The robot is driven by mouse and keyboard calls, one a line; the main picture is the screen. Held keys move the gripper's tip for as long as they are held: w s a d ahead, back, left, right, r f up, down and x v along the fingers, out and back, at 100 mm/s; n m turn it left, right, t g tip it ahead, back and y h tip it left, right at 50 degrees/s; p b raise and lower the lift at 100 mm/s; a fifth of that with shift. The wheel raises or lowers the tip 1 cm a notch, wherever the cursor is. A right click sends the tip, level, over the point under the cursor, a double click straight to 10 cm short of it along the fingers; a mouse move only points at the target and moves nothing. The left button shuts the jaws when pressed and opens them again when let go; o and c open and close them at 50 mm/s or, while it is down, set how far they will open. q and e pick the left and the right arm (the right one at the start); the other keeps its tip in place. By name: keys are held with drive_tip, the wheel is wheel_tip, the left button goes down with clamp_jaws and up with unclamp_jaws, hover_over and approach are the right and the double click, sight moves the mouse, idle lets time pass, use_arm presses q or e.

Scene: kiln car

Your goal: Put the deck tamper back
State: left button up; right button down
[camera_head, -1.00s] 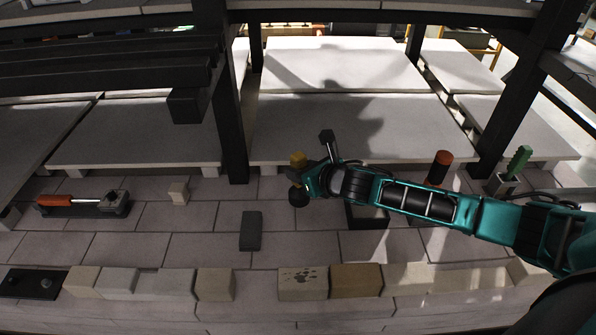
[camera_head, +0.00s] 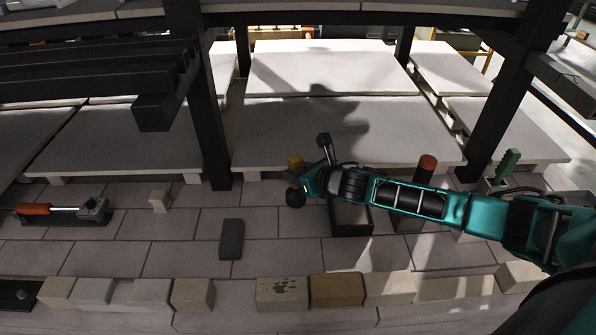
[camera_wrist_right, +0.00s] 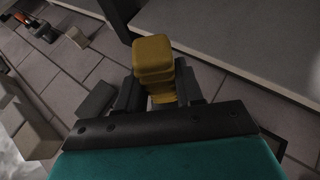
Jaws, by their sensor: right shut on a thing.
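My right gripper (camera_head: 303,183) is shut on a yellow-handled tool, which I take to be the deck tamper. Its yellow grip (camera_head: 295,161) sticks up above the fingers and a dark rounded end (camera_head: 295,198) shows below them. In the right wrist view the ribbed yellow handle (camera_wrist_right: 154,60) stands between the two dark fingers. Whether its lower end touches the deck is unclear. An open dark box (camera_head: 350,219) stands on the deck just right of the gripper, partly hidden by my right arm. My left gripper is out of view.
A dark block (camera_head: 231,240) and a small tan block (camera_head: 159,201) lie left on the brick deck. An orange-handled tool (camera_head: 60,209) lies farther left. An orange-topped cylinder (camera_head: 427,168) and a green-handled item (camera_head: 508,163) stand right. A dark post (camera_head: 209,130) rises behind. Bricks (camera_head: 283,292) line the front.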

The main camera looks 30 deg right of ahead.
drive_tip(key=shift+f+b, duration=0.55)
drive_tip(key=shift+b, duration=0.05)
drive_tip(key=shift+f+b, duration=0.65)
drive_tip(key=shift+f, duration=0.25)
drive_tip(key=shift+f+b, duration=0.95)
drive_tip(key=shift+f, duration=0.35)
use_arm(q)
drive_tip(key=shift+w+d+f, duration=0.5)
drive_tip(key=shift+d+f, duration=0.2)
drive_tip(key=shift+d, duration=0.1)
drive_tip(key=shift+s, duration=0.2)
use_arm(e)
drive_tip(key=shift+p, duration=0.4)
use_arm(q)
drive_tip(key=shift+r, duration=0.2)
